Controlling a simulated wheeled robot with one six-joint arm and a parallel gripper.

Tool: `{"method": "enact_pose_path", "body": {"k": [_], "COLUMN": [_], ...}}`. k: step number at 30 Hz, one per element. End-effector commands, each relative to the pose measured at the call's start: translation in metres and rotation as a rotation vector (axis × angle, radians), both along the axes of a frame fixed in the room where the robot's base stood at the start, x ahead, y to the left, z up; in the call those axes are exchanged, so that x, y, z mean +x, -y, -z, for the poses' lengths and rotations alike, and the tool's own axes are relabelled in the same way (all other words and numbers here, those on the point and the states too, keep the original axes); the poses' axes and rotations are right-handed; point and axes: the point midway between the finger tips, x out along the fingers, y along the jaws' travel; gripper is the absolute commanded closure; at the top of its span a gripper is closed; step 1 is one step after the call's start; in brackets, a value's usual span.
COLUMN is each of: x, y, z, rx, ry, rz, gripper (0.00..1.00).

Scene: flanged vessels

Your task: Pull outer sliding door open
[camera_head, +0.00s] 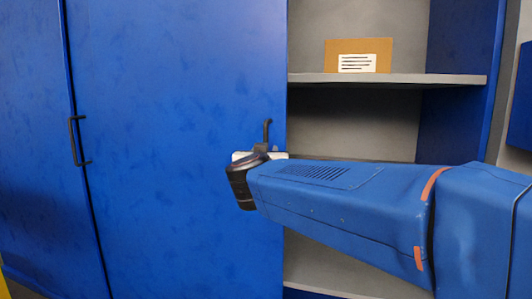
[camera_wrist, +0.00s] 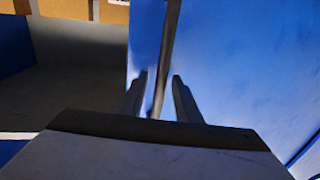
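A blue sliding door panel (camera_head: 180,120) fills the middle of the head view, its right edge beside the open cabinet bay. A dark upright handle (camera_head: 267,130) stands near that edge, its lower part hidden by my gripper and wrist. My gripper (camera_head: 262,148) is at this handle, its fingers mostly hidden in the head view. In the wrist view the two fingers of my gripper (camera_wrist: 160,92) are apart, with the dark handle bar (camera_wrist: 168,40) running between them. Gaps show on both sides of the bar, so the fingers do not appear closed on it.
Another blue panel (camera_head: 30,130) is at the left, with a second dark handle (camera_head: 75,140) by the seam. The open bay at the right has grey shelves (camera_head: 400,78) and a cardboard box (camera_head: 358,48) with a white label. My arm crosses in front of this bay.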

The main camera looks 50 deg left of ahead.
Motion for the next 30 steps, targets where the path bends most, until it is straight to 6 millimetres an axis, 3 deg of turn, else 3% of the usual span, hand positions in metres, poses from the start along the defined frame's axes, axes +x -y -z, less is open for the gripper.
{"method": "enact_pose_path", "body": {"k": [11, 30], "x": [-0.009, -0.099], "y": [0.008, 0.091], "z": [0.000, 0.000], "rx": [-0.001, 0.000], "ry": [0.001, 0.000], "rz": [0.000, -0.002], "gripper": [0.69, 0.69]}}
